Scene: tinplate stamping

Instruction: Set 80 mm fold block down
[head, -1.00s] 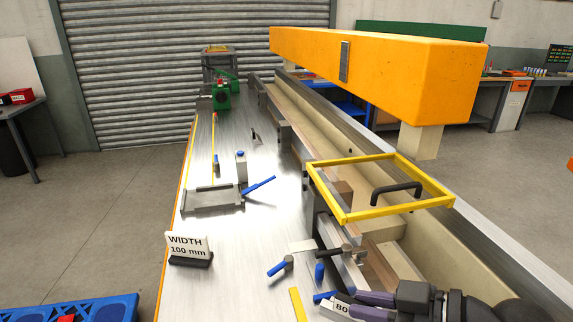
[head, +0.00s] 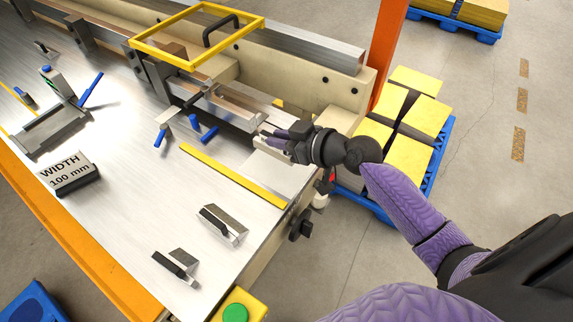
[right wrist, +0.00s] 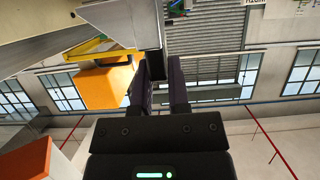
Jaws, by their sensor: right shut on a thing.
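My right gripper (head: 278,140) is at the near end of the machine's long beam, above the bench's right side. It is shut on the 80 mm fold block (head: 268,148), a small pale block that shows just below the fingers and is mostly hidden by them. In the right wrist view a grey, smooth-faced piece (right wrist: 122,22), probably this block, stands at the tips of the dark fingers (right wrist: 160,90). I cannot tell whether the block touches the surface under it. My left gripper is not in view.
A yellow strip (head: 232,176) lies left of the gripper. Two metal blocks with dark faces (head: 222,225) (head: 176,265) sit nearer. A WIDTH 100 mm sign (head: 70,174) stands left. A yellow frame guard (head: 195,62) is behind.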

